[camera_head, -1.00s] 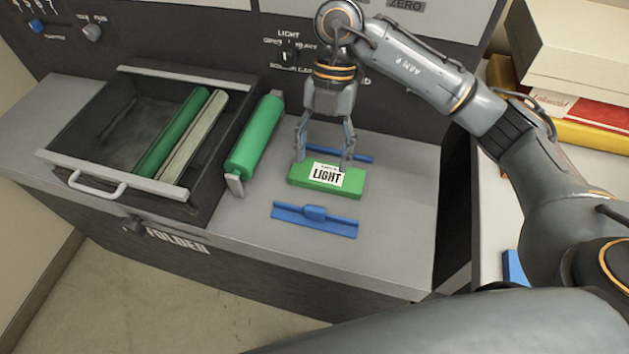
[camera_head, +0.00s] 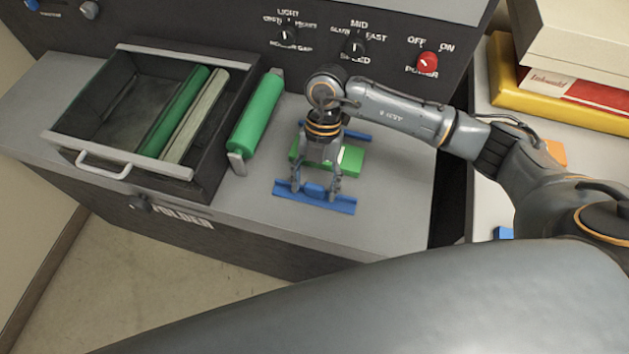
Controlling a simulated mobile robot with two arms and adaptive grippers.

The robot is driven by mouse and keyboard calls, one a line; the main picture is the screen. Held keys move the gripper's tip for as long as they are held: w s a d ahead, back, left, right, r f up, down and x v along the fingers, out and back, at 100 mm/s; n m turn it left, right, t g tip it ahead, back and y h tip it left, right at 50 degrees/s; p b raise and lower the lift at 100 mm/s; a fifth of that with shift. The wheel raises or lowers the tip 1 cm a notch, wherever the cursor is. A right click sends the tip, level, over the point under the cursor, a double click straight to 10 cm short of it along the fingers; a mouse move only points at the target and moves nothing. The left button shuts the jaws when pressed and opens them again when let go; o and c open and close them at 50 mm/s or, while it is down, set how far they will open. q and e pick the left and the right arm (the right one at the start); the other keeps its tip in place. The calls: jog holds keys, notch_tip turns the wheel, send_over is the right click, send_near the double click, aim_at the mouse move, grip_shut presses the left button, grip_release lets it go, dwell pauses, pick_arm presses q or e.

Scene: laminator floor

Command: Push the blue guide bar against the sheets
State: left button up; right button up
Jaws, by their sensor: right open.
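The near blue guide bar (camera_head: 341,206) lies on the grey bench top, in front of the green stack of sheets (camera_head: 352,161), with a gap between them. A second blue bar (camera_head: 356,135) lies along the far side of the stack. My right gripper (camera_head: 315,194) points down over the near bar. Its fingers are open, one on each side of the bar's raised middle block. I cannot tell whether they touch it. The gripper hides part of the stack and its white label. My left gripper is not in view.
A green roller (camera_head: 256,115) stands left of the stack, beside an open dark drawer (camera_head: 113,110) holding a green and a pale roller. Knobs and a red power switch (camera_head: 428,64) are on the panel behind. Boxes (camera_head: 560,100) sit on the right. The bench right of the stack is clear.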

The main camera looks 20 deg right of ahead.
jog(key=shift+f, duration=0.2)
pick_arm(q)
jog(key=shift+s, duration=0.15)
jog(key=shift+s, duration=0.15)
pick_arm(e)
jog(key=shift+c, duration=0.2)
